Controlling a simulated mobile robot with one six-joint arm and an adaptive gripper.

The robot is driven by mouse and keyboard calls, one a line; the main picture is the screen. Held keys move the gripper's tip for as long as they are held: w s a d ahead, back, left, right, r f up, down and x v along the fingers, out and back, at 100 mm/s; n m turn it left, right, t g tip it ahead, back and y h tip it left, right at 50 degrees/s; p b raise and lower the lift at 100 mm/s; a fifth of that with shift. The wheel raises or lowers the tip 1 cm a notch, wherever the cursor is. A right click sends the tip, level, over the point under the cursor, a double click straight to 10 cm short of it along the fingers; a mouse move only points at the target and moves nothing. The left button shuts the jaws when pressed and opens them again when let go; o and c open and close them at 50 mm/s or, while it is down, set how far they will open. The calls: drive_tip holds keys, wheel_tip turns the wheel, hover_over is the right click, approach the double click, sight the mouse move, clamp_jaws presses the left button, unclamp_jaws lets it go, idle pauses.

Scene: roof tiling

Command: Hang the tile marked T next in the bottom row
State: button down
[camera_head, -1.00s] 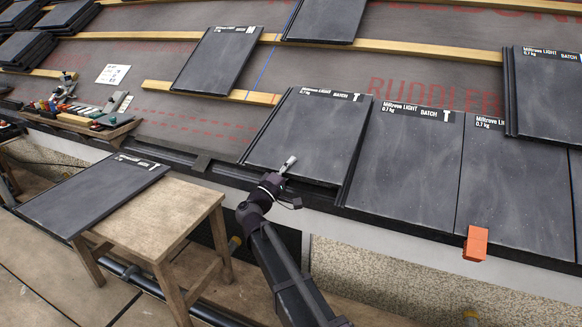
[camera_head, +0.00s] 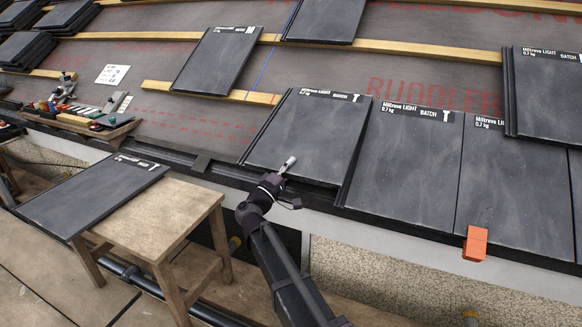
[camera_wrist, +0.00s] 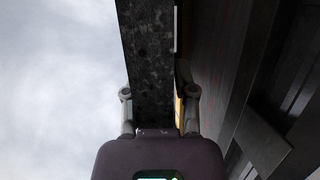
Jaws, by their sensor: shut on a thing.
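A dark grey tile marked T (camera_head: 305,140) is at the left end of the bottom row. It slopes with the roof, its right edge beside or slightly over the neighbouring tile marked T (camera_head: 405,165). My gripper (camera_head: 288,166) is shut on its lower edge. In the wrist view, my gripper (camera_wrist: 159,98) has a finger on each side of the dark tile (camera_wrist: 148,50). Whether the tile rests fully on its batten is hidden. Another tile marked T (camera_head: 92,196) lies on a wooden stool (camera_head: 165,225) at the left.
An orange block (camera_head: 475,243) sits at the eave on the right. A tray of tools (camera_head: 78,122) is at the left. Bare underlay and an empty eave stretch lie left of the held tile.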

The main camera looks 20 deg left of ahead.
idle(0.8)
drive_tip(key=shift+c, duration=1.7)
unclamp_jaws()
drive_tip(key=shift+y, duration=0.3)
drive_tip(key=shift+s+a+r+p, duration=0.1)
drive_tip(key=shift+s+r+p, duration=0.35)
drive_tip(key=shift+r+p, duration=0.3)
drive_tip(key=shift+s+d+r+p, duration=0.1)
drive_tip(key=shift+s+r+p, duration=0.3)
drive_tip(key=shift+r+p, duration=0.35)
drive_tip(key=shift+s+a+r+p, duration=0.1)
drive_tip(key=shift+s+r+p, duration=0.35)
drive_tip(key=shift+r+p, duration=0.3)
